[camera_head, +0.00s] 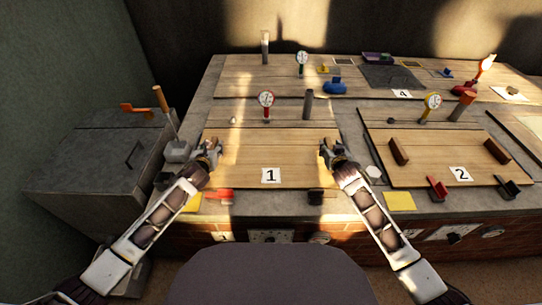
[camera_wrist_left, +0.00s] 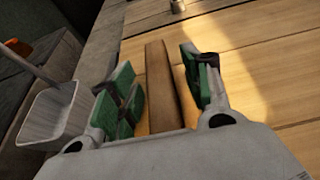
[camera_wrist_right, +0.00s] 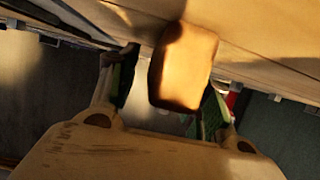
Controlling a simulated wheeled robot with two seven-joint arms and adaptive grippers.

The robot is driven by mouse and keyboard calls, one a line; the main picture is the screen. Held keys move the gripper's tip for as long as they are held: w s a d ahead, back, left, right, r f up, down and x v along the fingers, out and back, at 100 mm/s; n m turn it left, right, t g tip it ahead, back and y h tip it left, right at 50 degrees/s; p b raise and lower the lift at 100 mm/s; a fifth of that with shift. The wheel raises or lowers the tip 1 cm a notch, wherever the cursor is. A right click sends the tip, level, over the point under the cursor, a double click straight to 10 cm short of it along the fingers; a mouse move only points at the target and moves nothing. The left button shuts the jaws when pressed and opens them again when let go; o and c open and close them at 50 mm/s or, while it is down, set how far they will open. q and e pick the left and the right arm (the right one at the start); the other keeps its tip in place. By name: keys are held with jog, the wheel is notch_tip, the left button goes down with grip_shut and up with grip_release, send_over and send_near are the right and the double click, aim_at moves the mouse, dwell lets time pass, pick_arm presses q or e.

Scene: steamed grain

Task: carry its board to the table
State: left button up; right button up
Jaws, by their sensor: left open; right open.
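Board 1, a light wooden board (camera_head: 295,150) with a white "1" label (camera_head: 270,175), lies on the grey counter at the front left. My left gripper (camera_head: 211,150) is open at its left end. In the left wrist view a brown wooden handle (camera_wrist_left: 162,90) stands between the green finger pads, apart from the right one. My right gripper (camera_head: 329,151) is open at the board's right end. In the right wrist view a brown handle (camera_wrist_right: 183,70) lies ahead of and between the fingers. Whether the pads touch it, I cannot tell.
Board 2 (camera_head: 440,175) with two brown handles lies to the right. A round dial (camera_head: 266,100) and a dark cylinder (camera_head: 308,104) stand behind board 1. A grey cabinet (camera_head: 90,165) is at left. A red piece (camera_head: 219,195) and yellow card (camera_head: 399,201) lie along the front edge.

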pick_arm(q)
grip_shut()
pick_arm(e)
grip_shut()
pick_arm(q)
jog(key=shift+w+r, duration=0.1)
jog(key=shift+r, duration=0.05)
pick_arm(e)
jog(key=shift+w+r, duration=0.1)
jog(key=shift+r, duration=0.05)
